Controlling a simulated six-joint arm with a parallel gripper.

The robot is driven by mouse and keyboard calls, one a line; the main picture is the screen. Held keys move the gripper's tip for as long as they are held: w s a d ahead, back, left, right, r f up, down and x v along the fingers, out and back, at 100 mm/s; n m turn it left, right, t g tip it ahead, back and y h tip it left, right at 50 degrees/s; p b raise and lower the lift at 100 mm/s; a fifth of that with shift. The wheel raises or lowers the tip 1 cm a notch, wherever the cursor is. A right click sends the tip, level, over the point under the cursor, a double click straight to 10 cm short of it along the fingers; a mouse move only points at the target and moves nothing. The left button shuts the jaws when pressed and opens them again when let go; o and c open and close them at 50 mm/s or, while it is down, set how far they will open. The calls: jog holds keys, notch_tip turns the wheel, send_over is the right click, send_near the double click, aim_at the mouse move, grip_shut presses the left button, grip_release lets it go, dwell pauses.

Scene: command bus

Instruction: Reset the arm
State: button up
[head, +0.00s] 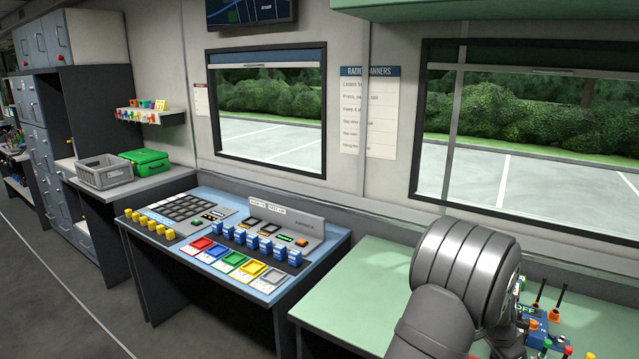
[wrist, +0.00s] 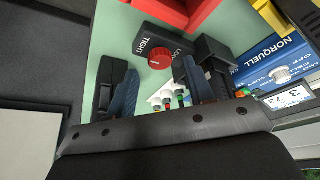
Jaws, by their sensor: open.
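My arm (head: 466,265) rises in front of the green counter at the lower right of the head view; its grey rounded links hide part of the counter. My gripper does not show clearly there. In the wrist view my gripper (wrist: 158,77) is open, with its two dark blue-grey fingers apart and nothing visibly held between them. Beyond the fingers is a dark box with a red knob (wrist: 160,57), marked TIGHT on one side; the lettering on the other side is partly hidden. I cannot tell whether the fingers touch anything.
The wrist view shows a blue NORQUELL box (wrist: 277,62), a small display (wrist: 289,97) and a red object (wrist: 185,12). The green counter (head: 350,295) has bare room left of my arm. A blue control console (head: 190,262), grey crate (head: 104,172) and green case (head: 147,160) stand farther left.

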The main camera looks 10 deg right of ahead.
jog(key=x, duration=0.2)
jog(key=shift+d+f, duration=0.2)
jog(key=shift+f, duration=0.05)
jog(key=shift+s+r+n+t, duration=0.15)
jog(key=shift+n+t, duration=0.45)
jog(key=shift+n, duration=0.95)
jog(key=shift+s+f+n+t, duration=0.1)
jog(key=shift+n+t, duration=0.5)
jog(key=shift+n, duration=0.95)
jog(key=v, duration=1.1)
jog(key=shift+r, duration=0.4)
jog(key=shift+d, duration=0.1)
jog(key=o, duration=1.1)
jog(key=shift+o, duration=0.2)
jog(key=w+d+r+n+g, duration=0.1)
jog(key=w+r+n, duration=0.1)
jog(key=w+r, duration=0.3)
jog(key=shift+w+d+r+g+y, duration=0.2)
jog(key=shift+w+r+g+y, duration=0.1)
jog(key=shift+w, duration=0.65)
jog(key=w+r+n+g, duration=0.1)
jog(key=w+r+g, duration=0.1)
jog(key=w+r, duration=0.4)
jog(key=s+x, duration=0.1)
jog(key=x, duration=0.8)
jog(key=shift+d+r, duration=0.25)
jog(key=shift+d, duration=0.1)
